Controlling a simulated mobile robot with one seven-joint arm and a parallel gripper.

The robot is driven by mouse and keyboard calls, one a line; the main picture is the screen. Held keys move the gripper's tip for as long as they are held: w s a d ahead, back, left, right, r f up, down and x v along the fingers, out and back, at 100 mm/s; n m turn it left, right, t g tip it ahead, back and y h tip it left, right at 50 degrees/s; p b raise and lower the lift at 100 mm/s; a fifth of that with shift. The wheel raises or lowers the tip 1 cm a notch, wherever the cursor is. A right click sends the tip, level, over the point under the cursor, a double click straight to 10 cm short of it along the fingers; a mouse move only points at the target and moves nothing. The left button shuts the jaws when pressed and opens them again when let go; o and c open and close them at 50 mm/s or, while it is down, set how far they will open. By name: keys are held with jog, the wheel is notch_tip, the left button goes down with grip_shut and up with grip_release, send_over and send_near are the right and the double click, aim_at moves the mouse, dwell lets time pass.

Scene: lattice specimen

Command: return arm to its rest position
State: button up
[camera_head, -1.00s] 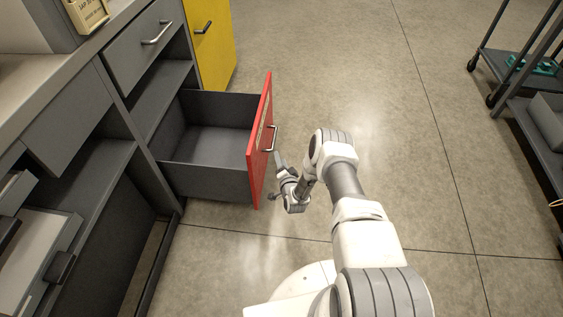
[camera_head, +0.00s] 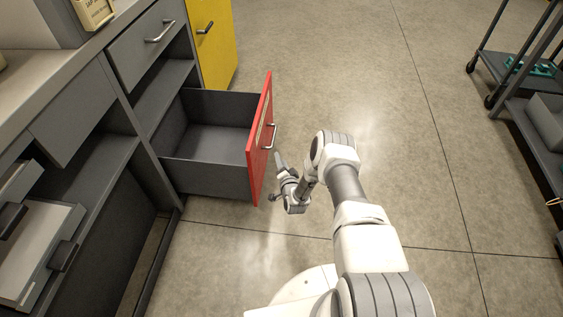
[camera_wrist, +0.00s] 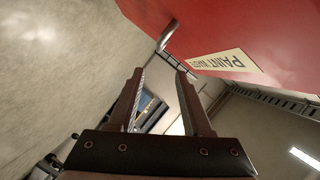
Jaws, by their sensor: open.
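My arm (camera_head: 347,190) reaches forward over the floor, bent at the elbow. My gripper (camera_head: 279,160) is at its end, just right of the red-fronted drawer and close to the drawer's handle (camera_head: 272,137). In the wrist view my gripper (camera_wrist: 160,72) shows two separated fingers with nothing between them. The drawer's red front (camera_wrist: 235,35) fills the upper right there, with a pale label that reads "PAINT" and a second word hard to read. The handle (camera_wrist: 167,37) shows just beyond the fingertips; I cannot tell whether they touch it.
The red drawer (camera_head: 208,180) stands pulled out of the grey cabinet, and its visible inside is empty. A yellow cabinet front (camera_head: 213,45) is behind it. A dark cart (camera_head: 535,120) stands at the far right. The floor (camera_head: 430,150) between is clear.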

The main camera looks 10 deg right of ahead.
jog(key=w+r+n+g, duration=0.1)
jog(key=w+r+n, duration=0.1)
jog(key=w+r, duration=0.55)
jog(key=s+a+r+n+g, duration=0.1)
jog(key=s+r+n+g, duration=0.15)
jog(key=r, duration=1.15)
jog(key=s+r+n+g, duration=0.1)
jog(key=r+n, duration=0.2)
jog(key=r, duration=1.2)
jog(key=s+r+n+g, duration=0.2)
jog(key=s+r+g, duration=0.1)
jog(key=s+r, duration=1.45)
jog(key=s+n+g, duration=0.2)
jog(key=s+g, duration=0.1)
jog(key=s, duration=2.4)
notch_tip(320, 180, up, 29)
jog(key=p, duration=2.8)
jog(key=shift+a+p, duration=0.25)
jog(key=shift+p, duration=0.05)
